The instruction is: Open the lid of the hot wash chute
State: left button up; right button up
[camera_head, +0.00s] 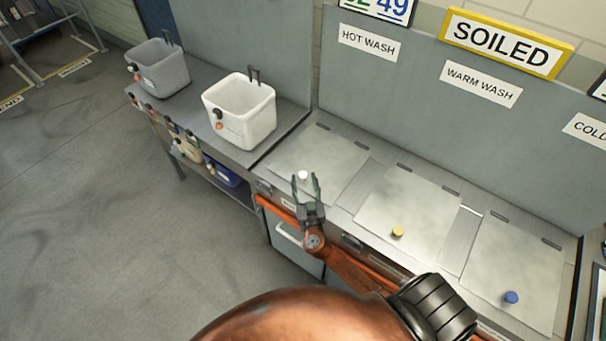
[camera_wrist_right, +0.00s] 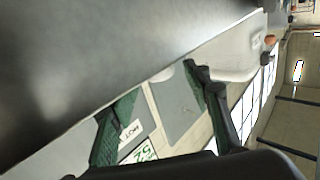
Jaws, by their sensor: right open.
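The hot wash lid (camera_head: 322,152) is a flat grey metal panel lying shut in the counter below the HOT WASH sign (camera_head: 369,41). A small white knob (camera_head: 303,174) stands near its front edge. My right gripper (camera_head: 306,179) is open at that front edge, its two dark green fingers appearing either side of the knob in the head view. In the right wrist view, the fingers (camera_wrist_right: 155,108) are spread apart, with a pale rounded piece, probably the knob (camera_wrist_right: 164,73), between and beyond them. I cannot tell whether they touch it. My left gripper is not in view.
To the right lie the warm wash lid with a yellow knob (camera_head: 397,232) and another lid with a blue knob (camera_head: 511,297). A white basket (camera_head: 239,110) and a grey basket (camera_head: 158,68) stand on the left counter. An upright grey panel (camera_head: 420,90) rises behind the lids.

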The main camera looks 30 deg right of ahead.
jog(key=shift+x, duration=1.6)
grip_shut()
